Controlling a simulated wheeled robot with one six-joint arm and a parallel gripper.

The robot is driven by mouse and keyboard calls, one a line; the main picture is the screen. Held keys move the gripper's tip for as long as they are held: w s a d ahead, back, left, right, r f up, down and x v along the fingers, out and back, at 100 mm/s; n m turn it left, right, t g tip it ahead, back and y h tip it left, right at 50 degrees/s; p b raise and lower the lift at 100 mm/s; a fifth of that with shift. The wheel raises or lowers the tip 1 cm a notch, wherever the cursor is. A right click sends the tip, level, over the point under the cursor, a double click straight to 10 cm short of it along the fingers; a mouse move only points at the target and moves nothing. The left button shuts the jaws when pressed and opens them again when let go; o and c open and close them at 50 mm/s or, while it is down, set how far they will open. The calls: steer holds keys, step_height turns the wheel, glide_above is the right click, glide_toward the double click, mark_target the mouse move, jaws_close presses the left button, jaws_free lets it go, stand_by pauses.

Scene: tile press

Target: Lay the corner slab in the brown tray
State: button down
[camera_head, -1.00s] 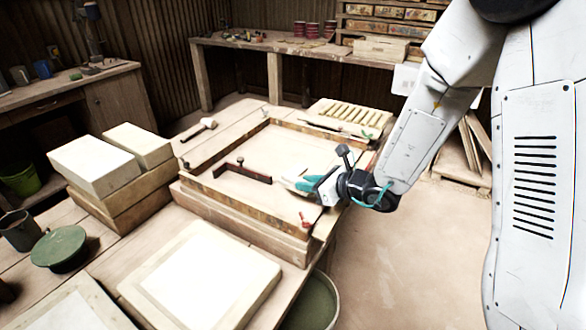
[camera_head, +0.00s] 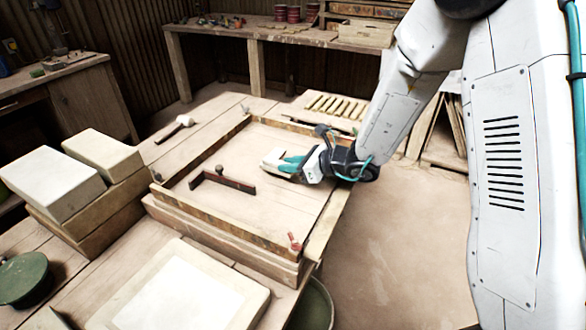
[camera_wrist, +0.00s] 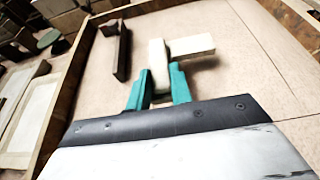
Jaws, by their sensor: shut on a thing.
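The corner slab (camera_wrist: 190,45) is a white L-shaped piece. My gripper (camera_wrist: 158,80) has its teal fingers shut on one arm of it, and the other arm points right in the wrist view. In the head view, the slab (camera_head: 272,158) shows as a small pale piece at the tip of my gripper (camera_head: 288,164). The brown tray (camera_head: 222,226) is a wide, wooden-walled frame with a pale floor on the bench. The slab is over the right, far part of its floor. I cannot tell whether it touches the floor.
Pale blocks (camera_head: 50,183) are stacked at left. A white-topped slab (camera_head: 180,290) lies in front. A mallet (camera_head: 183,121) and slatted rack (camera_head: 337,106) are behind.

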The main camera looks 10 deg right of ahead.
mark_target(290, 174)
steer(key=shift+a+f, duration=0.15)
steer(key=shift+f, duration=1.5)
steer(key=shift+f, duration=0.1)
steer(key=c, duration=1.3)
jaws_free()
steer(key=shift+o, duration=0.2)
